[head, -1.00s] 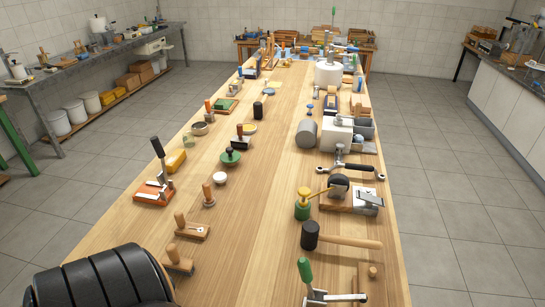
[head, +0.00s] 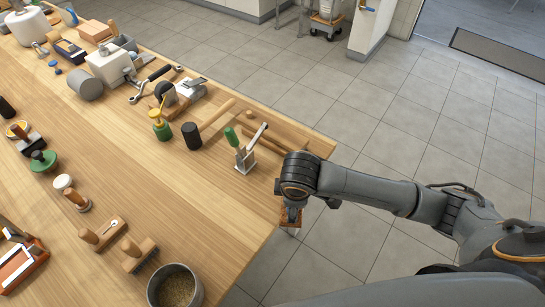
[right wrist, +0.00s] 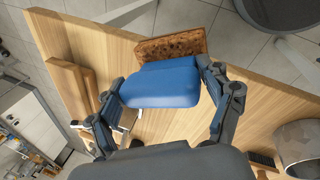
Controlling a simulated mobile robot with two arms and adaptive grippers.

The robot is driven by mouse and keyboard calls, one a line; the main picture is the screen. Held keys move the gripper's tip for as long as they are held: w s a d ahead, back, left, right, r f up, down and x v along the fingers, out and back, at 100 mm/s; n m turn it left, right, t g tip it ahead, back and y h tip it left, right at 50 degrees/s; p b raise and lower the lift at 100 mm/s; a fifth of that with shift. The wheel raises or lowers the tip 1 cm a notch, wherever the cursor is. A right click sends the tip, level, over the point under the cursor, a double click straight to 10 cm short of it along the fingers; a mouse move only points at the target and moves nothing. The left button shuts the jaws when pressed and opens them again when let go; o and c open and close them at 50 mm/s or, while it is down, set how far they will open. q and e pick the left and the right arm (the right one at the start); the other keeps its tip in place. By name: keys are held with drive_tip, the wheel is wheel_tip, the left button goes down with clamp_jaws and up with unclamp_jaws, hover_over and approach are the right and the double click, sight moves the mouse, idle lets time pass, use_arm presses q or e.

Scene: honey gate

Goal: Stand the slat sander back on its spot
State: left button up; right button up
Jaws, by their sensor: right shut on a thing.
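My right gripper (right wrist: 162,82) is shut on a blue block (right wrist: 160,86) in the right wrist view. A brown, speckled slab (right wrist: 172,46) shows directly behind the block; they look like parts of one tool, likely the slat sander, though the join is not clear. In the head view my right gripper (head: 291,208) reaches in from the right and points down at the table's right edge. An orange-brown piece (head: 287,217) shows just beside its fingers, mostly hidden. I cannot tell whether it touches the table. My left gripper is not in view.
On the wooden table (head: 205,225), a green-handled clamp (head: 243,150), a wooden bar (head: 275,137) and a black-headed mallet (head: 193,135) lie near the gripper. A grey pot (head: 174,287) and wooden-handled tools (head: 136,250) stand to the left. The tabletop between is clear.

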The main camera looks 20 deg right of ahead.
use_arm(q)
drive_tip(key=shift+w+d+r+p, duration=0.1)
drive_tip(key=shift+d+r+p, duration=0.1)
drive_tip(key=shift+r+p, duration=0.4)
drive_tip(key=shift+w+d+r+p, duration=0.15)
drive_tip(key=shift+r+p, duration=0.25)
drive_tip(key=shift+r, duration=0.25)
use_arm(e)
drive_tip(key=w+r+n+y, duration=0.4)
drive_tip(key=w+n, duration=0.6)
drive_tip(key=n, duration=0.5)
drive_tip(key=shift+w+a+y, duration=0.4)
drive_tip(key=shift+a, duration=0.05)
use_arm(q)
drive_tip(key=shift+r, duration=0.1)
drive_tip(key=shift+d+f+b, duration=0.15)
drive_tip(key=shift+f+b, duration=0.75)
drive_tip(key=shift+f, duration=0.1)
use_arm(e)
drive_tip(key=shift+g+h, duration=0.4)
drive_tip(key=shift+h, duration=0.1)
drive_tip(key=shift+f, duration=2.9)
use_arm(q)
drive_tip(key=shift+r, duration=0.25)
use_arm(e)
drive_tip(key=shift+s, duration=0.1)
